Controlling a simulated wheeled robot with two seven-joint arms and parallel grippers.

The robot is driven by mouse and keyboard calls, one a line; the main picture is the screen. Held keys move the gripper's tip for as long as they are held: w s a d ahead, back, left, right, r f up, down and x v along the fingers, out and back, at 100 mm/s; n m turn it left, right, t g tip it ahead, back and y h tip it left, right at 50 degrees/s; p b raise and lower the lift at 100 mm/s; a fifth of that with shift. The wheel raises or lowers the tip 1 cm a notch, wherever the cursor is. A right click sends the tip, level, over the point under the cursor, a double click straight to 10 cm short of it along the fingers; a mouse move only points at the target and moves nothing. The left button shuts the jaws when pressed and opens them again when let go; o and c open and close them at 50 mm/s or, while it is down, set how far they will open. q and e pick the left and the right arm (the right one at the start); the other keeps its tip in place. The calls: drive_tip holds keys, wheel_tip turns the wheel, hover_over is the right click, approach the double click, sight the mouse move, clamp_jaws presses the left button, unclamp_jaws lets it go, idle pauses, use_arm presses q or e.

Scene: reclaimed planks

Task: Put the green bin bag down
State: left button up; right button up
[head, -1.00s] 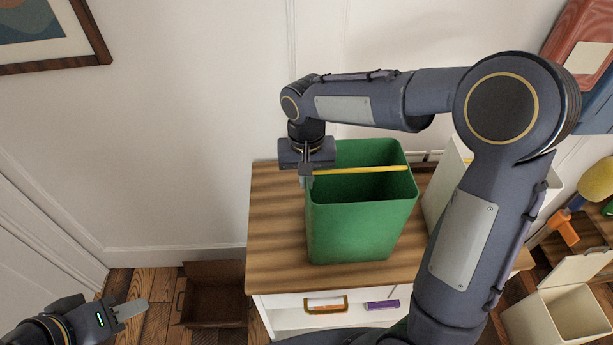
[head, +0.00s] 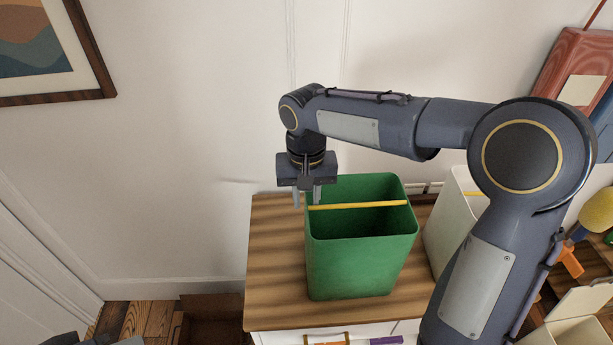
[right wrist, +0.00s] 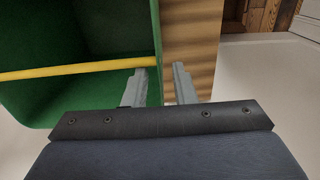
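The green bin bag shows as an open-topped green bin (head: 355,265) with a yellow bar (head: 358,205) across its mouth. It stands upright on the wooden top of a cabinet (head: 272,285). My right gripper (head: 308,198) is at the bin's left rim, pointing down. In the right wrist view its fingers (right wrist: 159,85) are apart, one inside the bin and one outside, with the bin's wall (right wrist: 156,40) between them and gaps showing. My left gripper (head: 118,341) is barely in view at the bottom left edge, mostly cut off.
A white bin (head: 447,215) stands close to the right of the green one, partly behind my right arm. The cabinet top is bare left of the green bin. A brown box (head: 208,318) is on the floor at left. A framed picture (head: 50,45) hangs on the wall.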

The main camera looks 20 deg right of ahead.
wheel_tip(320, 180, up, 7)
drive_tip(key=shift+f, duration=0.1)
drive_tip(key=s+d+t+y, duration=0.2)
drive_tip(key=s+d, duration=0.4)
drive_tip(key=s, duration=0.4)
drive_tip(key=s+f+t+y, duration=0.1)
drive_tip(key=s+f, duration=0.2)
drive_tip(key=s, duration=0.2)
drive_tip(key=s+f+n+t, duration=0.1)
drive_tip(key=s+f+t, duration=0.1)
drive_tip(key=s, duration=0.4)
drive_tip(key=shift+a+f+t+y, duration=0.15)
drive_tip(key=shift+f+t+y, duration=0.2)
drive_tip(key=shift+f, duration=0.5)
